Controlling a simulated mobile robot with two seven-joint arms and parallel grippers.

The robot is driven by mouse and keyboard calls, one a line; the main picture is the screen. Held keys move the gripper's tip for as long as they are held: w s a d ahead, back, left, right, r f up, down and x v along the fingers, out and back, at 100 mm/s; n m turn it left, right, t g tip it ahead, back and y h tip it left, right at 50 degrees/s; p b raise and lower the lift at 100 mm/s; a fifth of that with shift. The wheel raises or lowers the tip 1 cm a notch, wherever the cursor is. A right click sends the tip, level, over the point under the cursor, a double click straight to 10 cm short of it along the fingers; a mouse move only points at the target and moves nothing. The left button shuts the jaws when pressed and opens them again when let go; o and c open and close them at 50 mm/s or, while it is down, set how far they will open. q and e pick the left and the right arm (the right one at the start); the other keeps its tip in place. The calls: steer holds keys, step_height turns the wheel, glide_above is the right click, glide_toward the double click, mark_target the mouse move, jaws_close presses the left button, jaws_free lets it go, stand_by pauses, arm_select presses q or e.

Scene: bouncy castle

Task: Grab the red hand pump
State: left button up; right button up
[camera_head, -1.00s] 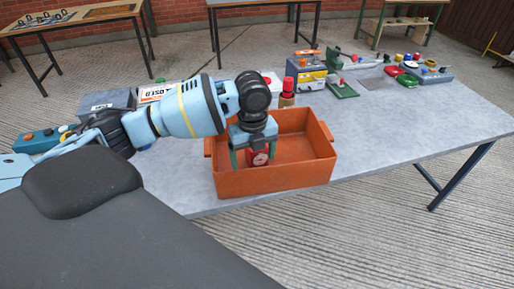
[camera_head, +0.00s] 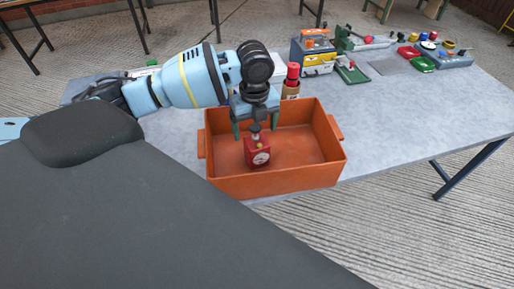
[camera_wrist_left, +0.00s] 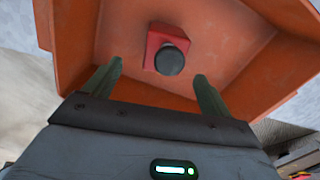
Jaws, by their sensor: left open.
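The red hand pump (camera_head: 257,153) is a small red block with a white round dial on its front and a dark knob on top. It stands upright inside the orange crate (camera_head: 275,182). My left gripper (camera_head: 255,125) is open and empty, pointing down, with its green fingers above the pump and around the level of its knob. In the left wrist view, the pump (camera_wrist_left: 158,39) and its dark knob show beyond the gap between the open fingertips (camera_wrist_left: 158,70), apart from both. My right gripper is not in view.
The crate's walls surround the pump. A red-capped brown container (camera_head: 291,82) stands behind the crate. A drawer box (camera_head: 315,55), a green tray (camera_head: 352,71) and a tool board (camera_head: 440,57) stand farther right. The tabletop (camera_head: 400,115) right of the crate is clear.

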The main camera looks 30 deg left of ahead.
mark_target(257, 141)
arm_select(q)
steer(key=shift+w+f, duration=0.25)
steer(key=shift+f, duration=1.5)
steer(key=shift+w+f, duration=0.2)
steer(key=shift+f, duration=1.55)
steer(key=c, duration=1.4)
